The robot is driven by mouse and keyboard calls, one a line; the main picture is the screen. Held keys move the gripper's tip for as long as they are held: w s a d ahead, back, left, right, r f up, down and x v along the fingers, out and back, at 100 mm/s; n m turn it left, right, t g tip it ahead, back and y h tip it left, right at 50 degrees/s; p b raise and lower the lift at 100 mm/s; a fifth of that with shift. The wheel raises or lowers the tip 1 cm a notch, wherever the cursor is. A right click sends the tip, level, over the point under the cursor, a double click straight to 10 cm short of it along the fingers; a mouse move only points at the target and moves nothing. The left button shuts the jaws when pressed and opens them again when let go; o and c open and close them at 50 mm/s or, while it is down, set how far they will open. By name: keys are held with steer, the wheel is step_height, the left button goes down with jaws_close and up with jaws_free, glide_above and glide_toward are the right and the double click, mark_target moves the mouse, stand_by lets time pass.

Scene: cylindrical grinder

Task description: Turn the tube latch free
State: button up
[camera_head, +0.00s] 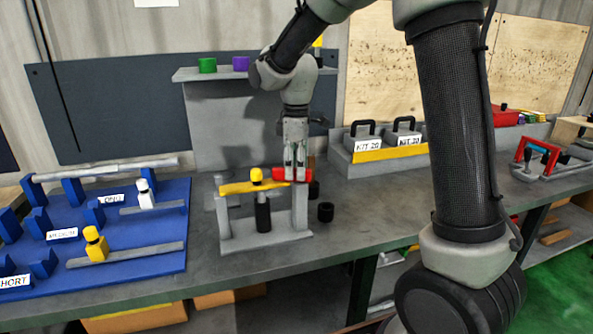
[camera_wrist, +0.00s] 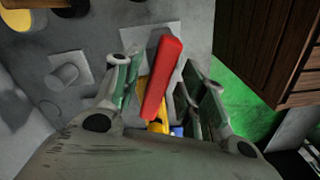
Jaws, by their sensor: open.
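The red latch bar (camera_head: 280,174) sits at the right end of a yellow bar (camera_head: 238,187) on a grey stand (camera_head: 265,241). A black tube with a yellow top (camera_head: 263,216) stands upright in front of the yellow bar. My gripper (camera_head: 295,173) is open, pointing down at the red latch. In the wrist view the red latch (camera_wrist: 163,75) lies lengthwise between the two spread fingers of my gripper (camera_wrist: 160,82). Part of the yellow bar (camera_wrist: 160,88) shows beyond it. I cannot tell whether either finger touches the latch.
A blue rack (camera_head: 130,258) with labelled slots lies to the left. Kit boxes (camera_head: 367,150) and a red-handled carrier (camera_head: 537,150) are to the right. A grey back panel (camera_head: 232,130) rises behind the stand.

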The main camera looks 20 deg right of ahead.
steer(key=shift+f, duration=0.6)
steer(key=shift+c, duration=0.5)
jaws_close()
